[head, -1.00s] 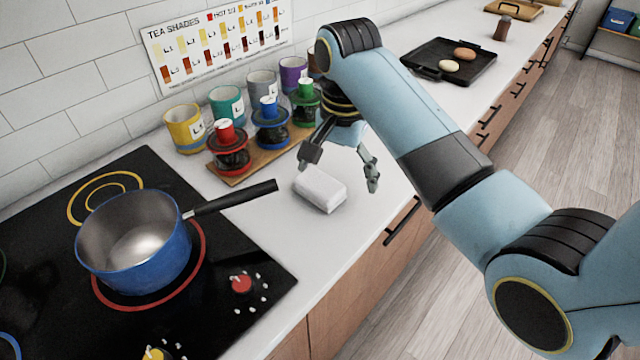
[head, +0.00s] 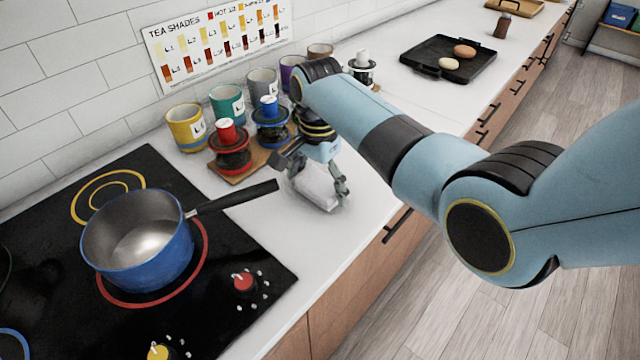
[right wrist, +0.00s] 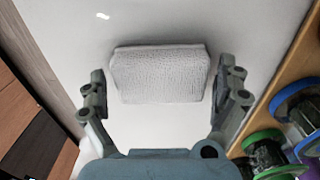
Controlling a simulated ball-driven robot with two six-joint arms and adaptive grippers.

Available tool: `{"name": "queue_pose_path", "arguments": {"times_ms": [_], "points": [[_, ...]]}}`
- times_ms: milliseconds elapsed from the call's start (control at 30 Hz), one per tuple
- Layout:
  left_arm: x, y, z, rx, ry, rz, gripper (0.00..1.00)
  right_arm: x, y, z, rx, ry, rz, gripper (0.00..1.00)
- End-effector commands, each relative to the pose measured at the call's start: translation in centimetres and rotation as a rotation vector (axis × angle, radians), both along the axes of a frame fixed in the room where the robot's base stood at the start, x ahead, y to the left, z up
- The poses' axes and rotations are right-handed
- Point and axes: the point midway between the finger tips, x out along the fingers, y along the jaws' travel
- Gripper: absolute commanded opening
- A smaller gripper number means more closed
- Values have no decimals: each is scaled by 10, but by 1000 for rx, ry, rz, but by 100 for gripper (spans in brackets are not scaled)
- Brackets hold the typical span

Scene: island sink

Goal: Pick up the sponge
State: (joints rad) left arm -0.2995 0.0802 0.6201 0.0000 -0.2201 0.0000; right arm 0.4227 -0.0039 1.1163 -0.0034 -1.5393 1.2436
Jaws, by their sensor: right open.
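The sponge (head: 318,188) is a white block lying on the white counter, to the right of the pot handle. It also shows in the right wrist view (right wrist: 160,74), with its textured face between the two fingers. My right gripper (head: 318,178) is open above the sponge, with one finger on either side of it. In the right wrist view my right gripper (right wrist: 165,95) shows a gap between each finger and the sponge's ends. In the head view the gripper hides part of the sponge. My left gripper is not in view.
A blue pot (head: 138,240) stands on the black stove (head: 225,310), its handle reaching close to the right gripper. A wooden board (head: 238,172) with several colored tea infusers stands behind the sponge. The counter (head: 310,245) in front is clear.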

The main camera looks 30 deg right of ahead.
Motion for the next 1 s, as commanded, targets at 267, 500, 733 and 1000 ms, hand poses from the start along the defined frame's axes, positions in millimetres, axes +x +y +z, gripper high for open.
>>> {"name": "queue_pose_path", "arguments": {"times_ms": [267, 500, 733, 1000], "points": [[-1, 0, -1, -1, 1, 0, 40, 0, 0, -7, -1, -1, 0, 100], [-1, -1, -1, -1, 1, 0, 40, 0, 0, -7, -1, -1, 0, 71], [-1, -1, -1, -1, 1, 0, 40, 0, 0, -6, -1, -1, 0, 69], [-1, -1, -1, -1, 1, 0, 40, 1, 0, 15, -1, -4, 0, 69]]}}
